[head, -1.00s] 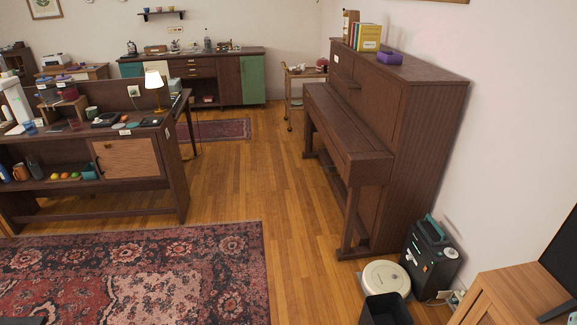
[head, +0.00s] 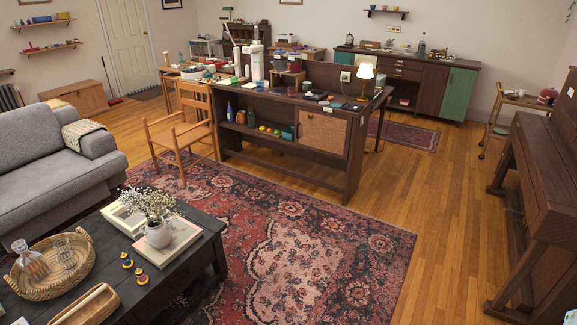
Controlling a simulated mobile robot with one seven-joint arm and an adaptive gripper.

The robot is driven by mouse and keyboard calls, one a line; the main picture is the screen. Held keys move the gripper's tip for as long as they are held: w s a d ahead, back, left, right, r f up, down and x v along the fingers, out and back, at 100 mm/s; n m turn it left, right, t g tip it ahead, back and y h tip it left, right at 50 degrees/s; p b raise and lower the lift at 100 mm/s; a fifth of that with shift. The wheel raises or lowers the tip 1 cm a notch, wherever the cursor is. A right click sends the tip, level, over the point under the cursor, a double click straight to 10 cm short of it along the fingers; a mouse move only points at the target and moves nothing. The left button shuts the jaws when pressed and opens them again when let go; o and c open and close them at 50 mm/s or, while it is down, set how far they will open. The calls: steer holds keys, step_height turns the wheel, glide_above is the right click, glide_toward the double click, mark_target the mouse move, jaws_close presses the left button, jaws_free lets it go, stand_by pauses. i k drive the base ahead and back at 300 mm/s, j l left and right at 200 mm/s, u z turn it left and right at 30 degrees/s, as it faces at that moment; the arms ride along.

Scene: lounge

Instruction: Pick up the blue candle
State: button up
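I cannot make out a blue candle for certain. A small upright blue object (head: 229,112) stands in the left part of the lower shelf of the dark sideboard (head: 338,178). It is too small to tell whether it is a candle or a bottle. Several small items crowd the sideboard's top, too small to name surely. My gripper is not in view.
A black coffee table (head: 205,248) with a wicker basket (head: 88,283) and a flower vase (head: 158,235) stands at the front left. A grey sofa (head: 35,160), a wooden chair (head: 172,138) and a piano (head: 540,200) flank the patterned rug (head: 300,235). Wooden floor right of the rug is clear.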

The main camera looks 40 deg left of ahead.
mark_target(127, 263)
steer(key=u, duration=2.7)
steer(key=i+u, duration=0.1)
steer(key=i, duration=0.4)
steer(key=i+l, duration=0.15)
steer(key=i, duration=0.35)
steer(key=i+l+u, duration=0.15)
steer(key=i, duration=0.35)
